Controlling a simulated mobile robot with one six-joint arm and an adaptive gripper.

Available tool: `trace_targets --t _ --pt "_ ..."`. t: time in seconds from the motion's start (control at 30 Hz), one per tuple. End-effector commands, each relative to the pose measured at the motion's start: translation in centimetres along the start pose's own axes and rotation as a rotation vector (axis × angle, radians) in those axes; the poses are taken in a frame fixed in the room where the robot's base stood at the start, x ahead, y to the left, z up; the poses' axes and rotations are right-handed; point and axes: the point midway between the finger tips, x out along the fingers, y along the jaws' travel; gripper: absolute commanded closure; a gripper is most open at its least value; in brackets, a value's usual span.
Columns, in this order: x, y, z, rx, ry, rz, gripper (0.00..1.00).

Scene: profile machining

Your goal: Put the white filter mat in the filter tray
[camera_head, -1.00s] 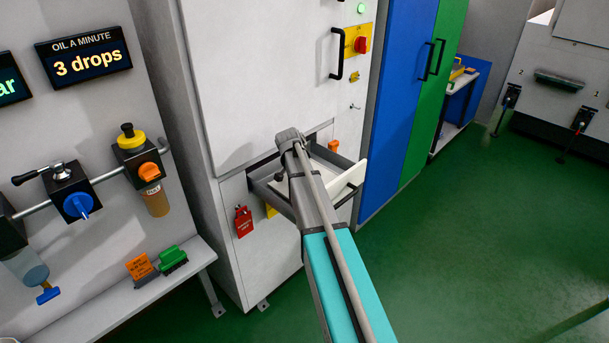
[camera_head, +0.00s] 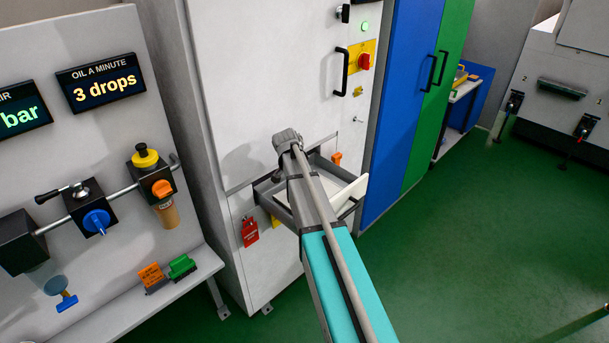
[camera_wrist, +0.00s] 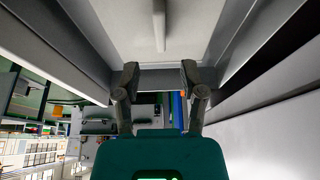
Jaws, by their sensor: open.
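The filter tray (camera_head: 267,193) is a grey open drawer pulled out of the pale cabinet, with a white front panel. In the wrist view its grey wall (camera_wrist: 88,35) borders a flat white surface. That surface looks like the white filter mat (camera_wrist: 120,25), lying flat between the tray walls, with a raised pale tab (camera_wrist: 160,25) on it. My gripper (camera_wrist: 160,73) is open, its two fingers apart at a grey cross wall of the tray. Nothing shows held between them, and the tab is beyond the fingertips. In the head view my arm hides the gripper and part of the tray.
The pale cabinet door (camera_head: 260,80) rises behind the tray. A red tag (camera_head: 249,232) hangs left of it. Blue (camera_head: 402,100) and green (camera_head: 440,90) cabinets stand to the right. An oil and air panel with a shelf is at left. The green floor (camera_head: 460,240) at right is open.

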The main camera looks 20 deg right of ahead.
Motion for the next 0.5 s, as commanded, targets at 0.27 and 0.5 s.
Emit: trace_targets --t 0.27,0.5 --pt "-2.8 0.0 -0.1 -0.001 0.0 0.0 0.47" --pt "-3.9 0.0 0.0 -0.001 0.0 0.0 0.47"
